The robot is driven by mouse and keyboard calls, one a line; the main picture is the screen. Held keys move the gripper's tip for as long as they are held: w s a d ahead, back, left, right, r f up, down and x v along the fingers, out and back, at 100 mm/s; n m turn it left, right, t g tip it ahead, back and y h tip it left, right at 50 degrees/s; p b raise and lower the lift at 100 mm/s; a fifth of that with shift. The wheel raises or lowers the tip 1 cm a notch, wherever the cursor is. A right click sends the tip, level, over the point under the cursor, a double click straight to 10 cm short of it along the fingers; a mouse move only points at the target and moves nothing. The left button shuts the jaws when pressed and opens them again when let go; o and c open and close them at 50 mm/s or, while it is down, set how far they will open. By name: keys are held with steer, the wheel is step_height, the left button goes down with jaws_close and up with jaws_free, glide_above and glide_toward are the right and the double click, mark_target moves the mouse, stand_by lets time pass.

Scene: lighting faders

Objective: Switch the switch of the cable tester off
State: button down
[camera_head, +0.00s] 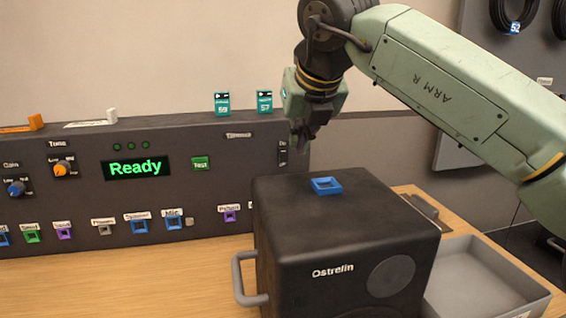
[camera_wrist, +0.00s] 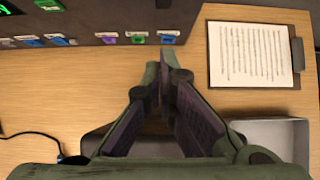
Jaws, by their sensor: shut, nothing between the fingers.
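A dark grey console (camera_head: 60,165) stands at the back left in the head view, with a lit green "Ready" display (camera_head: 137,168) and a green "Test" button (camera_head: 201,163). No label reading "cable tester" is legible. A small dark slot-like control (camera_head: 282,152) sits near the console's right end; its position is too small to read. My gripper (camera_head: 302,143) hangs just right of it, pointing down, above and behind the black box; I cannot tell if it touches the console. In the wrist view my gripper (camera_wrist: 166,58) has its fingertips together and empty, near the console's lower edge.
A clipboard (camera_wrist: 254,54) lies on the wooden table. Two teal boxes (camera_head: 222,103) (camera_head: 264,101) stand on the console.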

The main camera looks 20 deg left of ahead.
mark_target(285, 160)
steer(key=shift+s, duration=0.1)
steer(key=p+x, duration=0.1)
steer(key=x, duration=0.3)
steer(key=p+x, duration=0.1)
steer(key=x, duration=0.2)
steer(key=w+a+r+x, duration=0.1)
steer(key=x, duration=0.3)
steer(key=shift+w+a+f+p, duration=0.15)
steer(key=shift+w+p, duration=0.1)
steer(key=shift+p, duration=0.15)
steer(key=shift+w+a+f, duration=0.2)
steer(key=shift+w+a, duration=0.15)
steer(key=shift+w, duration=0.3)
